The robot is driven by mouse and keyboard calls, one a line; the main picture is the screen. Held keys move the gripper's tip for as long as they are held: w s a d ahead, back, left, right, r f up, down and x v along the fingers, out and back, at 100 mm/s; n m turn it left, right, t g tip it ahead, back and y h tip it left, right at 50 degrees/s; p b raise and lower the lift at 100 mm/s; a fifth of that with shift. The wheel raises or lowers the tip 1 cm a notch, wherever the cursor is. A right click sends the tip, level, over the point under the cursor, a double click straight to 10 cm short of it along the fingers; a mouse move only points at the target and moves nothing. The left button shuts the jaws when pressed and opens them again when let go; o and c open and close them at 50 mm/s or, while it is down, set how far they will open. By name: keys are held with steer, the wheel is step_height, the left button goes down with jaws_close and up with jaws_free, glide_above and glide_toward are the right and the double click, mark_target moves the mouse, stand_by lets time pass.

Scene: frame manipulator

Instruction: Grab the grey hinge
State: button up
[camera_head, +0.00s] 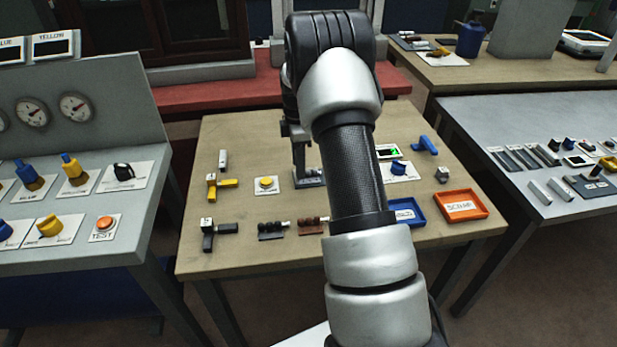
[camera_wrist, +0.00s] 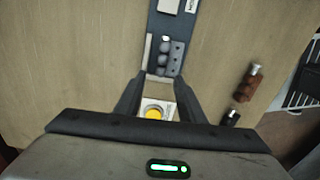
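The grey hinge (camera_wrist: 166,56), a short piece with rounded grey knuckles and a pale end, lies on a dark blue-grey plate (camera_wrist: 171,22) in the wrist view. My gripper (camera_wrist: 161,76) is open, with its two dark fingers apart and the hinge just beyond their tips. I cannot tell whether the fingers touch it. In the head view my gripper (camera_head: 301,168) points down over the same plate (camera_head: 311,181) at the middle of the wooden table. There my arm and gripper mostly hide the hinge.
A yellow button (camera_head: 266,183) sits beside the plate. A black hinge (camera_head: 271,231) and a brown hinge (camera_head: 311,226) lie nearer the front edge. Yellow (camera_head: 222,184) and dark grey (camera_head: 219,229) angled pieces are left. Blue (camera_head: 405,211) and orange (camera_head: 461,206) trays stand right.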

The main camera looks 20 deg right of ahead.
steer(key=shift+f, duration=0.85)
jaws_close()
steer(key=shift+r, duration=0.15)
